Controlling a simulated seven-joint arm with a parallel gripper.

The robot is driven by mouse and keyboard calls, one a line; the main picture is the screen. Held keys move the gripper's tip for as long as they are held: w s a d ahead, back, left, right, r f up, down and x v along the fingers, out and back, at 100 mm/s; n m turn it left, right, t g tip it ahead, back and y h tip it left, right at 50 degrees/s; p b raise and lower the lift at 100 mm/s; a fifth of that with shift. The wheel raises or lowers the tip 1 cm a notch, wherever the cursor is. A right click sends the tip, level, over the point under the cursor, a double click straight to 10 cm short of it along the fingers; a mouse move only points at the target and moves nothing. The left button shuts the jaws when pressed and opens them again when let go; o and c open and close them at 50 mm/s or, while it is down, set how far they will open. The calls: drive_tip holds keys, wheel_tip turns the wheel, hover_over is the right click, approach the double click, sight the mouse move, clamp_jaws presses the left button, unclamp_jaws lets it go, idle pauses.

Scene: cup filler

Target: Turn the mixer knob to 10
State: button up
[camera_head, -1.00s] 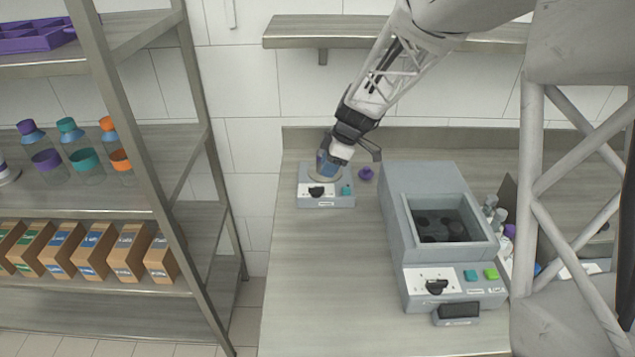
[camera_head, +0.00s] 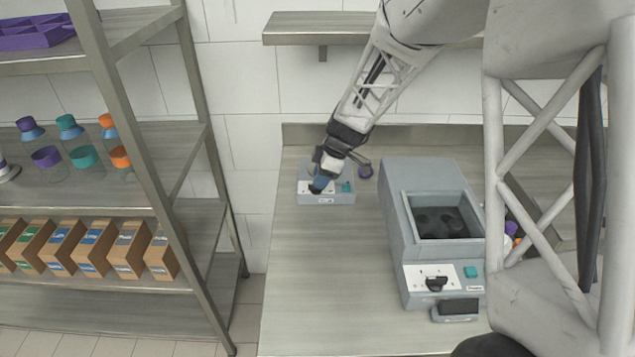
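The mixer (camera_head: 345,199) is a small grey box with a white dial panel at the back left of the worktop. Its dark knob is mostly hidden behind my gripper (camera_head: 318,187). My gripper's blue fingertips point down at the knob on the front panel. I cannot tell whether they touch or enclose the knob, or whether the fingers are open or shut. A teal button (camera_head: 347,187) is on the panel, right of my gripper. The knob's setting cannot be read.
A larger grey machine (camera_head: 393,215) with a recessed well, its own black knob (camera_head: 436,284) and a teal button stands right of the mixer. A shelf rack (camera_head: 150,185) with bottles and boxes stands left. The front left worktop is clear.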

drive_tip(key=shift+x, duration=1.2)
clamp_jaws()
